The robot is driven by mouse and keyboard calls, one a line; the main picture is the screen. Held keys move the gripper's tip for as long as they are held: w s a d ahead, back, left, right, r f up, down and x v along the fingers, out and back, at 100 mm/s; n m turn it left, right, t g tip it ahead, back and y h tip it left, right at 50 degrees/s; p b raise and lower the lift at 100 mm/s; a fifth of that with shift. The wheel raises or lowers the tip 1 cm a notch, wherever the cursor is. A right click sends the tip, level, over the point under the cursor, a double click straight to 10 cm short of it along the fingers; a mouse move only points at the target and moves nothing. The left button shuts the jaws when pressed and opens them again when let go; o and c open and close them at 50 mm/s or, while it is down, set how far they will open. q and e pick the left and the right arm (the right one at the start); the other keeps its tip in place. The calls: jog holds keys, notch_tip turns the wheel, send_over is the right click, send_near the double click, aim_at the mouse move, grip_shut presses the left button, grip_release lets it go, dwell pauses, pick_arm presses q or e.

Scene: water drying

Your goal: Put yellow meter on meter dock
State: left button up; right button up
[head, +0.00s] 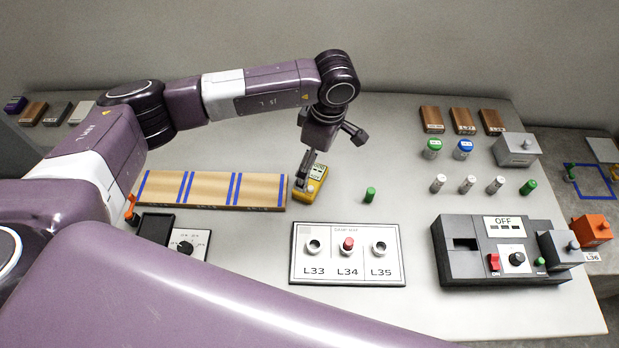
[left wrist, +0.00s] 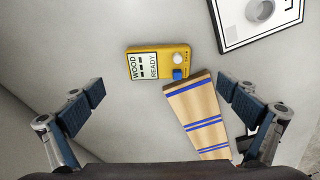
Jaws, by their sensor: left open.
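The yellow meter (head: 312,186) lies on the table at the right end of a wooden board with blue stripes (head: 200,189). In the left wrist view the meter (left wrist: 158,63) shows a label reading WOOD READY, a white knob and a blue part. My left gripper (head: 310,170) is over the meter in the head view. In the left wrist view its fingers (left wrist: 160,97) are wide apart, with the meter ahead between them and nothing held. I cannot tell which item is the meter dock. My right gripper is not in view.
A panel marked L33, L34, L35 (head: 347,272) lies in front. A green peg (head: 370,195) stands right of the meter. A grey machine marked OFF (head: 480,265) is at the right. Bottles, pegs and wooden blocks (head: 462,121) stand behind it. A dial box (head: 188,246) is front left.

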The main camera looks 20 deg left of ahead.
aim_at(311, 179)
pick_arm(q)
jog(key=f, duration=0.2)
jog(key=f+p, duration=0.1)
jog(key=f, duration=0.1)
jog(key=a+f+p, duration=0.1)
jog(key=f, duration=0.1)
jog(key=shift+w+f, duration=0.15)
jog(key=shift+f, duration=0.35)
jog(key=shift+c, duration=0.6)
jog(key=c, duration=1.3)
jog(key=shift+w+r, duration=0.1)
jog(key=shift+c, duration=0.6)
jog(key=shift+r, duration=0.1)
